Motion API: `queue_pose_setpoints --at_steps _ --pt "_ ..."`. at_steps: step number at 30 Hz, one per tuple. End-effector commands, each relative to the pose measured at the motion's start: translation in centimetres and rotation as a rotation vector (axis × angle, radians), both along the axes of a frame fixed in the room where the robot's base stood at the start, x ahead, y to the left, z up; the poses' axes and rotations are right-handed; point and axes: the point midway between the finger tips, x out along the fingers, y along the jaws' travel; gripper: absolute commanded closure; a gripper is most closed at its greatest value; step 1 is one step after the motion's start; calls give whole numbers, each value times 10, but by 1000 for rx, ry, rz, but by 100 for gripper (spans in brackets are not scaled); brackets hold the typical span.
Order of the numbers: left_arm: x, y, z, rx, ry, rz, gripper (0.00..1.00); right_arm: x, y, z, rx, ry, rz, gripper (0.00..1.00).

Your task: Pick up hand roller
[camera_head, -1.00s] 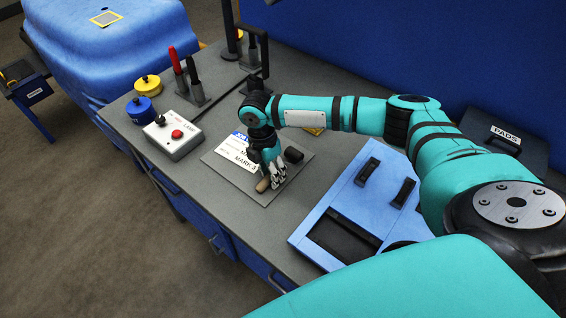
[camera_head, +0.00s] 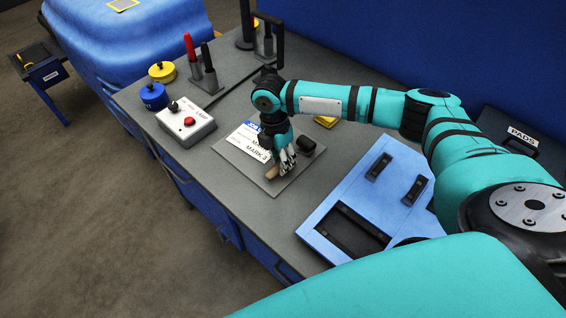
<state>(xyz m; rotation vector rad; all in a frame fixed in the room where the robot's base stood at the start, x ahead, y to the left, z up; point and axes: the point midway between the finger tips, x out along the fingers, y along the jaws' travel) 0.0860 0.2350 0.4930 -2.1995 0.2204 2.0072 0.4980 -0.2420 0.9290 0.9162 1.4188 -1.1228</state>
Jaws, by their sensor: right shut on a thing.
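The hand roller has a dark roller end (camera_head: 307,145) and a tan handle (camera_head: 271,174). It lies low over or on a grey plate (camera_head: 276,188) on the bench; I cannot tell whether it touches. My right gripper (camera_head: 283,168) comes down from above and is shut on the hand roller between the tan handle and the dark end. The gripper hides the middle of the roller. A white label sheet (camera_head: 246,141) lies on the plate behind the gripper, partly covered by my arm. My left gripper is not in view.
A white control box (camera_head: 187,123) with a red button is left of the plate. Blue (camera_head: 154,96) and yellow (camera_head: 162,72) round pieces and a pen stand (camera_head: 208,82) are behind it. A blue case (camera_head: 323,224) is at right. A black PADS case (camera_head: 510,138) is further right.

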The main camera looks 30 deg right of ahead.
Motion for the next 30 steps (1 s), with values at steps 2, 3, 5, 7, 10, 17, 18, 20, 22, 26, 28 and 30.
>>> queue_pose_setpoints --at_steps 2,3,5,7,10,17,18,20,22,26,28,30 --pt "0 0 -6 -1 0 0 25 1 0 8 1 -4 0 100" --pt "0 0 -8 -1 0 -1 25 1 0 14 2 -5 1 100" --pt "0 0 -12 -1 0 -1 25 0 1 23 2 -3 3 100" --pt "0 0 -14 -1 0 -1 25 -13 12 21 4 1 7 100" --pt "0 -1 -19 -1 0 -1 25 -32 26 23 3 1 8 100" --pt "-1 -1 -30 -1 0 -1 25 -76 63 29 5 -1 8 100" --pt "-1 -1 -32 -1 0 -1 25 -83 69 30 4 -1 8 100" --pt "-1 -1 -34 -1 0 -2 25 -93 76 32 3 -1 6 100" --pt "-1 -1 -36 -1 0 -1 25 -102 84 33 3 -1 6 100" --pt "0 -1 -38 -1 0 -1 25 -115 94 35 2 -1 4 100" --pt "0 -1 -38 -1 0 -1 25 -119 98 36 2 -1 2 100" --pt "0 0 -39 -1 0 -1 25 -122 100 37 1 0 2 100"
